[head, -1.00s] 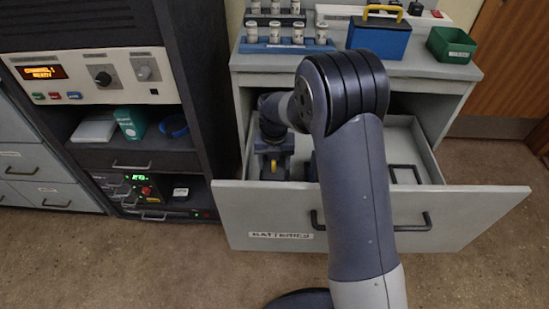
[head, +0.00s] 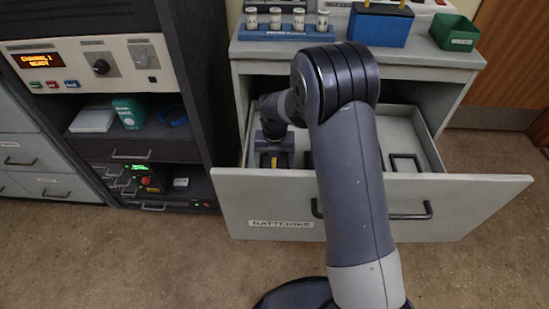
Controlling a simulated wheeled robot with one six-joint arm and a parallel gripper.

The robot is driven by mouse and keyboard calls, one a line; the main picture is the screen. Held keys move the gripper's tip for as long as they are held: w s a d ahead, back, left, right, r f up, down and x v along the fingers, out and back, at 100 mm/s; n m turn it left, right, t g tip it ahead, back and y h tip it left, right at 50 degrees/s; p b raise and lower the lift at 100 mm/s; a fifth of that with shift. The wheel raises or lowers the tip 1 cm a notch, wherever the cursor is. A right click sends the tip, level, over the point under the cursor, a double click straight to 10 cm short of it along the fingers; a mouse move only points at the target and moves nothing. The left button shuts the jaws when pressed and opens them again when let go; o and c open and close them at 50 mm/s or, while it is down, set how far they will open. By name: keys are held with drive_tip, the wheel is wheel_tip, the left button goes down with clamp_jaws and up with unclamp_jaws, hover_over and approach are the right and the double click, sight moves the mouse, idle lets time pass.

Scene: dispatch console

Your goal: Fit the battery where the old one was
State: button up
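The drawer labelled BATTERIES (head: 370,203) stands open below the counter. My gripper (head: 274,157) reaches down into its left part, seen from behind and above. A dark item with a yellow mark (head: 274,163) shows right at the fingertips; it looks like a battery, but I cannot tell whether the fingers hold it. My arm hides the middle of the drawer. A rack unit with a green display (head: 138,168) and a red knob is at the lower left. No empty battery slot can be made out clearly.
A dark handle-like loop (head: 405,161) lies at the drawer's right. The counter holds a blue tube rack (head: 286,33), a blue box (head: 380,27) and a green bin (head: 454,33). A shelf holds a teal box (head: 130,113) and a blue ring. Floor in front is clear.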

drive_tip(key=shift+r, duration=0.15)
wheel_tip(320, 180, up, 12)
drive_tip(key=shift+r+p, duration=0.1)
drive_tip(key=shift+p, duration=0.95)
idle(0.8)
